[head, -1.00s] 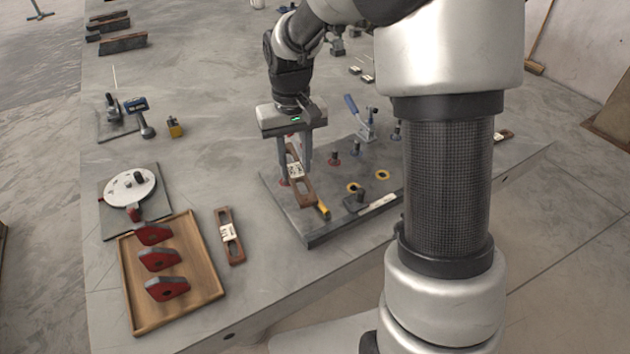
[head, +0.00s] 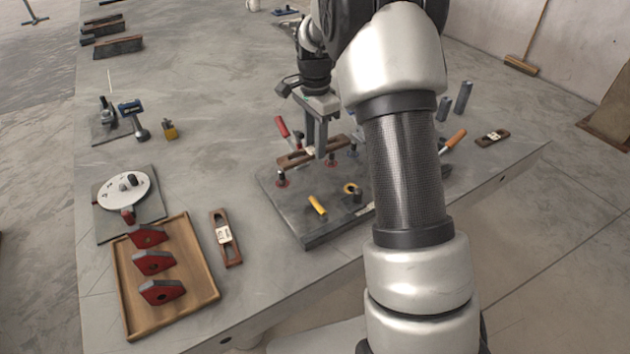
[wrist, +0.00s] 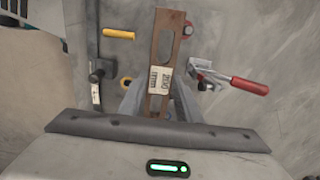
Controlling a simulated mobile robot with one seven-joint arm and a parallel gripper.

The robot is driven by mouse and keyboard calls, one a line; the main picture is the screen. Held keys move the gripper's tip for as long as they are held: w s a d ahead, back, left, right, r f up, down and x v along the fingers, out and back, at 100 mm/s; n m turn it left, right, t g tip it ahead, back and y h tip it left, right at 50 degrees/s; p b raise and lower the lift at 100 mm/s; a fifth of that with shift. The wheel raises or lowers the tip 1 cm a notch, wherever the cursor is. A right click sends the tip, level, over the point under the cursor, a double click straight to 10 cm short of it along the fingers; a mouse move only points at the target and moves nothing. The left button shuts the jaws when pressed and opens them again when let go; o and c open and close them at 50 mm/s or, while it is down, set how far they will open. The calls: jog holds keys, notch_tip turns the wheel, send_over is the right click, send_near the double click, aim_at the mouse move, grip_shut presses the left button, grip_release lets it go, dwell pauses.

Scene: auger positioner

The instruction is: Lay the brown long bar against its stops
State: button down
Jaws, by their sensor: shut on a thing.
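My gripper (head: 316,142) is shut on the brown long bar (head: 290,158), which has slots and a white label. It holds the bar above the rear part of a dark grey fixture plate (head: 290,217). In the wrist view the bar (wrist: 166,45) reaches away from between the fingers. Whether the bar touches the posts or plate cannot be told. My arm hides the plate's right part.
A red-handled clamp (head: 283,128) stands behind the bar, and a yellow handle (head: 317,205) is at the plate's front. Another brown bar (head: 226,242) lies beside a wooden tray (head: 202,270) holding red pieces. A further bar (head: 492,137) lies at the right.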

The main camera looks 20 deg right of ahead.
aim_at(315, 182)
notch_tip(315, 182, down, 10)
jog(key=shift+w+r+b, duration=0.1)
jog(key=shift+b, duration=0.65)
jog(key=shift+f, duration=0.2)
jog(key=c, duration=1.3)
grip_release()
